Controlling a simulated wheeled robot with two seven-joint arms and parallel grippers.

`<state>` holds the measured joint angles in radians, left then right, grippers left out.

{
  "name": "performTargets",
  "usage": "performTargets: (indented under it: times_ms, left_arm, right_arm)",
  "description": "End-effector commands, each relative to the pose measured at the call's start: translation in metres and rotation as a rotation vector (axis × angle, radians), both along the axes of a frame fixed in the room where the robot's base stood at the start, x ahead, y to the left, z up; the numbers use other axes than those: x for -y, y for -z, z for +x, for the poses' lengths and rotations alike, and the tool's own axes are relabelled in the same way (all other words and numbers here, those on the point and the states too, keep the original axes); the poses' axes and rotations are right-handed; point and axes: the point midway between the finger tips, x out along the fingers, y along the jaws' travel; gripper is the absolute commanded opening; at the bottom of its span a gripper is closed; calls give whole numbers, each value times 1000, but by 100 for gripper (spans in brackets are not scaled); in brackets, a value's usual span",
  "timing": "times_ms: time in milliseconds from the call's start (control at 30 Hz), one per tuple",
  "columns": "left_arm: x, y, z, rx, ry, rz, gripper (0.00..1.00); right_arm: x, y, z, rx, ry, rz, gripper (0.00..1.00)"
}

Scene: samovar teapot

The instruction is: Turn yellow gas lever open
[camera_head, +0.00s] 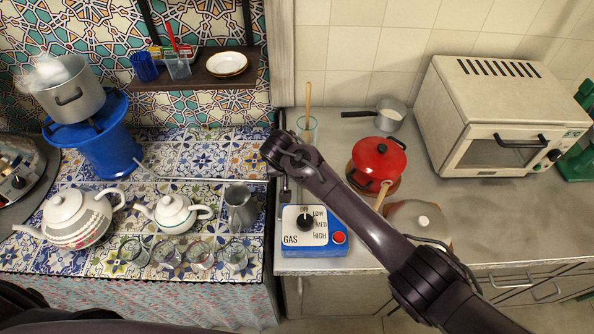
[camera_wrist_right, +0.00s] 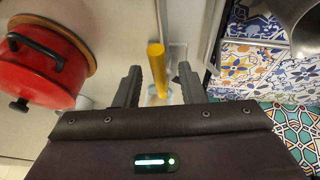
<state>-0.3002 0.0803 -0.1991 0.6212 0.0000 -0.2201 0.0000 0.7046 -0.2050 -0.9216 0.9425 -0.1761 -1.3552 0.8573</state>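A yellow bar (camera_wrist_right: 156,56) shows just beyond the fingertips in the right wrist view. It lies roughly in line with the gap between them. I cannot tell for sure whether it is the gas lever or the stick in the glass. In the head view no yellow lever is plain; my right gripper (camera_head: 284,190) covers the strip left of the blue gas stove box (camera_head: 317,250). The right gripper also shows in the wrist view (camera_wrist_right: 160,82), with its fingers apart and nothing clearly held. My left gripper is out of view; only part of the arm shows at bottom left.
A glass (camera_head: 307,130) with a wooden stick stands behind the gripper. A red pot (camera_head: 377,160), a small saucepan (camera_head: 390,115) and a microwave oven (camera_head: 505,125) are to the right. Teapots, glasses and a metal jug (camera_head: 240,208) stand on the tiled counter to the left.

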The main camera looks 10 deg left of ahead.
Motion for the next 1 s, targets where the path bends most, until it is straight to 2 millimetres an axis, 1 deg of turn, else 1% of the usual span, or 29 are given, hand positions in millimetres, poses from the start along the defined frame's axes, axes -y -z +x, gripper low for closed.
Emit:
performTargets:
  times_ms: [167, 267, 367, 600, 700, 833, 1000]
  left_arm:
    - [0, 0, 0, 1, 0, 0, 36]
    - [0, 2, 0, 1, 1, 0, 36]
    - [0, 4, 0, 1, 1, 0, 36]
    - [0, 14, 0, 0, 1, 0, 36]
    - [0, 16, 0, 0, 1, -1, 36]
    - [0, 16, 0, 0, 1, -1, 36]
    - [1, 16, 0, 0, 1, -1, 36]
  right_arm:
    - [0, 0, -1, -1, 0, -1, 36]
    - [-1, -6, -3, 1, -1, 1, 36]
    - [-3, -17, -9, 0, -2, 2, 36]
    - [-7, -52, -24, 1, -2, 3, 36]
    - [-8, -63, -29, 1, -1, 1, 36]
    - [-9, -69, -32, 0, -1, 0, 36]
    - [-8, -70, -32, -1, 0, -1, 36]
